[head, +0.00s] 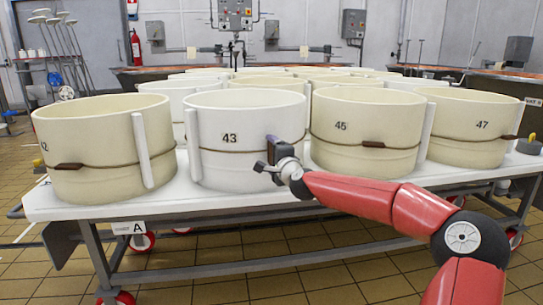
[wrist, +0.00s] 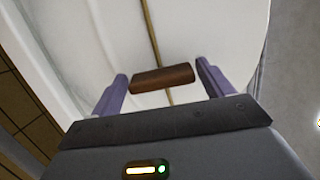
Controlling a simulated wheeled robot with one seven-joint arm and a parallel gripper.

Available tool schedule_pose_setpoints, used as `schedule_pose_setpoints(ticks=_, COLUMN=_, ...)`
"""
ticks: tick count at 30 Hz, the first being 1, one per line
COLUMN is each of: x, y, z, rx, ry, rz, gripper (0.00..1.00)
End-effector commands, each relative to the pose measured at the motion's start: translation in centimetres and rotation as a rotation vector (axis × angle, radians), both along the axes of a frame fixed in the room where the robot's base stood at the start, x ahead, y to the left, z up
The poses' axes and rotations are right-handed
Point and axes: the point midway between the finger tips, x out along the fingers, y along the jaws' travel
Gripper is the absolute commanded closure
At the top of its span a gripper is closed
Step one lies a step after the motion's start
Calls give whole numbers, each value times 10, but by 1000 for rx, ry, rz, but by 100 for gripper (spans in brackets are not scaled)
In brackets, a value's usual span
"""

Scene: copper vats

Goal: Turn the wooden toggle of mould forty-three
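Mould forty-three (head: 240,170) is a white round tub marked 43, with a brown cord around it, on the front of the white table. Its wooden toggle (wrist: 162,79) shows in the wrist view as a short brown bar lying crosswise over the cord (wrist: 152,35). In the head view the toggle is hidden at my gripper. My gripper (wrist: 162,77) is at the tub's front right side, its purple fingers spread at the two ends of the toggle. The fingertips are very close to the toggle's ends; I cannot tell whether they touch.
Cream mould 45 (head: 355,110) stands close on the right, with mould 47 (head: 480,110) beyond it. Another cream mould (head: 90,125) stands on the left. Their toggles lie along their cords. More moulds stand behind. The table edge (head: 200,205) is below my gripper; tiled floor is free in front.

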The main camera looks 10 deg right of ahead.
Motion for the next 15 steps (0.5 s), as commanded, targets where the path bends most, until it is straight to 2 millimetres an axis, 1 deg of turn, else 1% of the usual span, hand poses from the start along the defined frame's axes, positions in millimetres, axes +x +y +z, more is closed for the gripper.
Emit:
schedule_pose_setpoints(ticks=1, x=0, y=0, z=0, rx=-1, ry=0, rz=0, gripper=14)
schedule_pose_setpoints(ticks=2, x=0, y=0, z=0, rx=-1, ry=0, rz=0, gripper=10)
schedule_pose_setpoints(ticks=11, x=-1, y=0, z=1, rx=-3, ry=-2, rz=1, gripper=10)
schedule_pose_setpoints(ticks=15, x=-13, y=-4, z=0, rx=-4, ry=-2, rz=-1, gripper=10)
